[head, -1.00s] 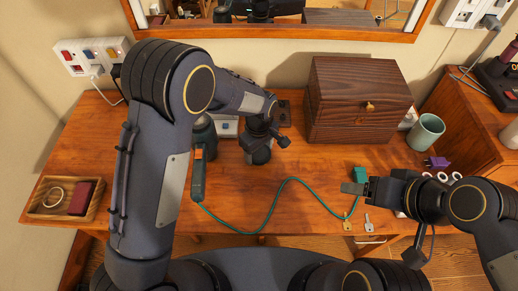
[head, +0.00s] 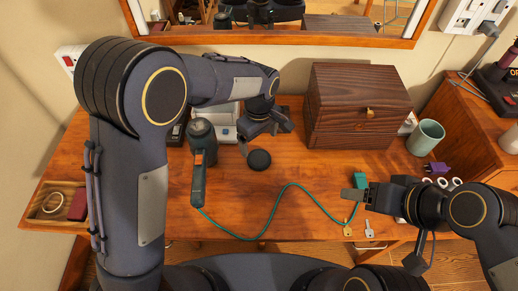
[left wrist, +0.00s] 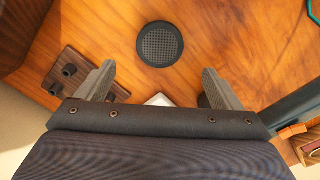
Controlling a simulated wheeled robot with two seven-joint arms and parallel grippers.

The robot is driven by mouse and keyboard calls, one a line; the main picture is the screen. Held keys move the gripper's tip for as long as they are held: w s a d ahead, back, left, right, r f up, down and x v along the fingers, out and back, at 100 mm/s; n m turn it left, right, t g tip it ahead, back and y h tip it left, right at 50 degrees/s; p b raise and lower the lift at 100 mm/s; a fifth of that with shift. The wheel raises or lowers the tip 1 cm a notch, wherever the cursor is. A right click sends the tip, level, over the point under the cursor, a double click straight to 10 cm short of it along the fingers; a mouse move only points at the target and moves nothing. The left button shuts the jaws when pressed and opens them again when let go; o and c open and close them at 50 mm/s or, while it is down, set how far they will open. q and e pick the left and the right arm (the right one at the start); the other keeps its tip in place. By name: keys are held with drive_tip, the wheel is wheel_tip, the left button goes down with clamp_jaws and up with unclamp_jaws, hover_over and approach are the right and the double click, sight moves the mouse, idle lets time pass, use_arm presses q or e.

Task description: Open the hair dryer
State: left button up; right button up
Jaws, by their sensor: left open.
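The dark grey-green hair dryer (head: 202,140) lies on the wooden dressing table, its handle with an orange switch toward me. Part of it shows at the right of the left wrist view (left wrist: 297,106). A dark round disc (head: 259,160) lies flat on the table, apart from the dryer on its right; the left wrist view shows its mesh face (left wrist: 160,43). My left gripper (head: 266,128) is open and empty, behind and above the disc. My right gripper (head: 358,195) is beside the teal plug (head: 361,181); its jaw state is unclear.
A teal cord (head: 265,236) runs from the dryer to the plug. A dark wooden box (head: 358,112) stands at the back right, with a green cup (head: 426,137) beyond it. Keys (head: 369,229) lie near the front edge. A wooden tray (head: 36,211) sits at left.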

use_arm(q)
drive_tip(key=shift+r, duration=1.85)
drive_tip(key=s+a+r+m+t+h, duration=0.1)
drive_tip(key=s+a+r+h, duration=0.1)
drive_tip(key=s+a+r, duration=0.45)
drive_tip(key=s+a+r+m+t+h, duration=0.1)
drive_tip(key=s+a+r+m+h, duration=0.15)
drive_tip(key=a, duration=0.65)
drive_tip(key=s+a+m+t, duration=0.3)
drive_tip(key=s+a, duration=0.1)
drive_tip(key=s, duration=1)
drive_tip(key=shift+a+f+t+y, duration=0.3)
drive_tip(key=shift+f+y, duration=0.05)
drive_tip(key=shift+f, duration=0.05)
